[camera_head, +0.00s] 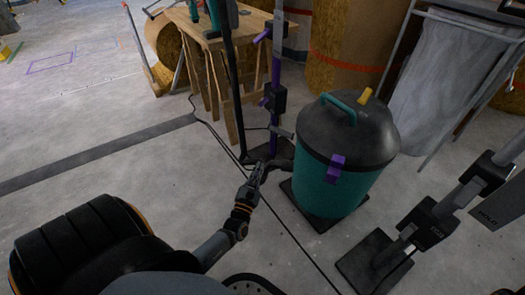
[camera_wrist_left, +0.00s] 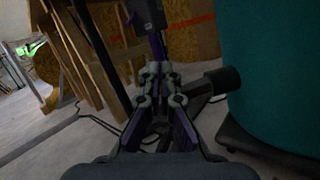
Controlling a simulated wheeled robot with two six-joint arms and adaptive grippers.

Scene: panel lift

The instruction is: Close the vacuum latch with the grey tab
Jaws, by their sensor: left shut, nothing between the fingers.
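The vacuum (camera_head: 335,190) is a teal drum with a dark lid (camera_head: 347,128) and a teal handle, standing right of my left gripper. A grey tab (camera_head: 281,133) sticks out at the left side of the lid; whether its latch is open cannot be told. A purple latch (camera_head: 336,166) is on the front and a yellow tab (camera_head: 365,96) is on top. My left gripper (camera_head: 261,167) is shut and empty, left of the drum and lower than the grey tab. In the left wrist view its fingers (camera_wrist_left: 157,72) are together, with the teal drum (camera_wrist_left: 278,75) at right. My right gripper is out of view.
A black hose port (camera_wrist_left: 212,84) juts from the drum beside my fingers. A dark stand with a purple post (camera_head: 276,75) and a wooden table (camera_head: 225,35) are behind. A dark cable crosses the floor. A black stand (camera_head: 375,265) is at right.

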